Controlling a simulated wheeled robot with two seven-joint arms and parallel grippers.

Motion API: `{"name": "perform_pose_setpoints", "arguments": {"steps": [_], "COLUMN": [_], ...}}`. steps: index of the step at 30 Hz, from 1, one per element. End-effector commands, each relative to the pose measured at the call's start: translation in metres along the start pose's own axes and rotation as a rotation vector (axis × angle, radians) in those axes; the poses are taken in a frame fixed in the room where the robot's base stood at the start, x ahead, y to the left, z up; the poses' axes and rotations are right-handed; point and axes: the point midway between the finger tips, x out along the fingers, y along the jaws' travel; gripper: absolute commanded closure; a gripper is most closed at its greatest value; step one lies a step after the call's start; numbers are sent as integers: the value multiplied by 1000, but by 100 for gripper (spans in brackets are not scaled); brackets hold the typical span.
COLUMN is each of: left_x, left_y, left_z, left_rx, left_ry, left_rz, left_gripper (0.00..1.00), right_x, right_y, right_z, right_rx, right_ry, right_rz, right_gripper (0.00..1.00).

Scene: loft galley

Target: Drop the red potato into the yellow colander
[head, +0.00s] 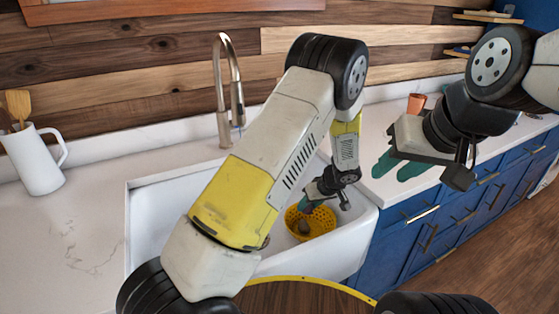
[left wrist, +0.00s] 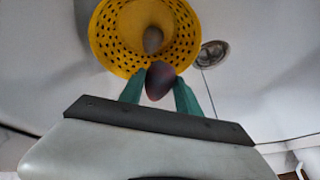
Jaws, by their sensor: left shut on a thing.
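The yellow colander (head: 324,221) sits in the white sink, and it also shows in the left wrist view (left wrist: 104,42). A brown round thing (left wrist: 153,40) lies inside it. My left gripper (left wrist: 158,90) is shut on the dark red potato (left wrist: 160,78), holding it between its teal fingers at the colander's near rim in that view. In the head view my left gripper (head: 306,206) is over the colander, and the held potato is hard to make out there. My right gripper (head: 400,168) is open and empty, above the counter right of the sink.
The white sink (head: 150,225) has a drain (left wrist: 212,54) beside the colander. A tall faucet (head: 229,90) stands behind it. A white jug (head: 35,160) with wooden utensils is on the left counter. An orange cup (head: 416,103) stands at the back right.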

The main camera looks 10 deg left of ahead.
Motion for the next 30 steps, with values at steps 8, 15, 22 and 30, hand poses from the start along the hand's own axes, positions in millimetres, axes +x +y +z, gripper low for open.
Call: {"name": "perform_pose_setpoints", "arguments": {"steps": [8, 15, 22, 30], "left_x": [5, 5, 5, -18], "left_y": [1, 1, 1, 2], "left_z": [2, 2, 2, 2], "left_rx": [0, 0, 0, -1], "left_ry": [0, 0, 0, 1], "left_rz": [0, 0, 0, 3], "left_gripper": [100, 35, 35, 35], "right_x": [0, 0, 0, 0], "right_y": [0, 0, 0, 0], "right_z": [0, 0, 0, 0], "right_rx": [0, 0, 0, 0], "right_ry": [0, 0, 0, 0], "right_rz": [0, 0, 0, 0], "right_gripper": [66, 66, 66, 66]}}
